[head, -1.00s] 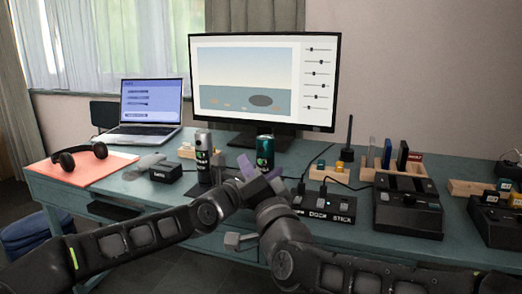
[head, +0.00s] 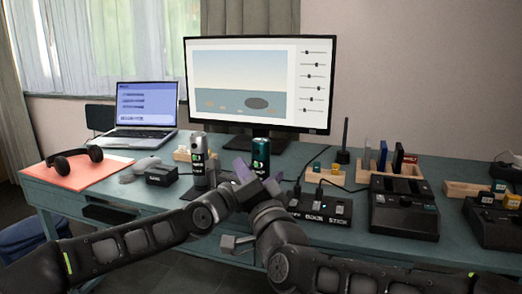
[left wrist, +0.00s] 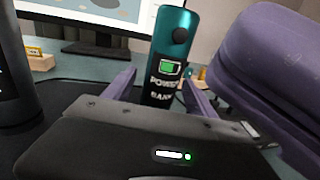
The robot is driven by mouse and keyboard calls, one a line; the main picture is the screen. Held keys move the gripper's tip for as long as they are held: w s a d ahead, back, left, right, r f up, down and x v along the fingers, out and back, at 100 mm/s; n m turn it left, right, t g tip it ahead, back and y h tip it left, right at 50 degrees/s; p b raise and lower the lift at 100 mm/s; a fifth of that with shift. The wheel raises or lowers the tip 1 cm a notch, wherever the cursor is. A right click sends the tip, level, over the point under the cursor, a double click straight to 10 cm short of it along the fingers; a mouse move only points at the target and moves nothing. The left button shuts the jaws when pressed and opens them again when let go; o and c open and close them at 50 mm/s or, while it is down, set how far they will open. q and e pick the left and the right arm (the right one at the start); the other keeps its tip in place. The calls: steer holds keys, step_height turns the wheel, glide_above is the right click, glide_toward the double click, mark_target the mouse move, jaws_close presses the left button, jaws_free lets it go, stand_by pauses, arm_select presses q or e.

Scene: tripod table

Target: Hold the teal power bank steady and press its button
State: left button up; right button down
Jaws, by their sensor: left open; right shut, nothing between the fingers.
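The teal power bank (head: 261,152) stands upright on the desk, in front of the monitor. In the left wrist view the power bank (left wrist: 165,55) shows a green battery icon, its label and a dark round button (left wrist: 180,35) near the top. My left gripper (left wrist: 160,90) is open, its two purple fingers apart with the power bank seen between them; I cannot tell how far they reach around it. My right gripper (left wrist: 270,65) is shut and empty, close at the right in that view, its tips unclear. Both grippers crowd together before the power bank in the head view. The power bank's base is hidden.
A silver-and-black can-like item (head: 199,160) stands left of the power bank. A dock strip (head: 322,203) with cables lies to the right, and a black box device (head: 403,208) is farther right. The monitor (head: 262,85) stands behind. A small black box (head: 161,176) lies left.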

arm_select(q)
steer(key=v, duration=1)
steer(key=shift+s+a+f, duration=0.1)
steer(key=shift+a, duration=0.1)
steer(key=shift+s+a, duration=0.25)
steer(key=shift+s, duration=0.45)
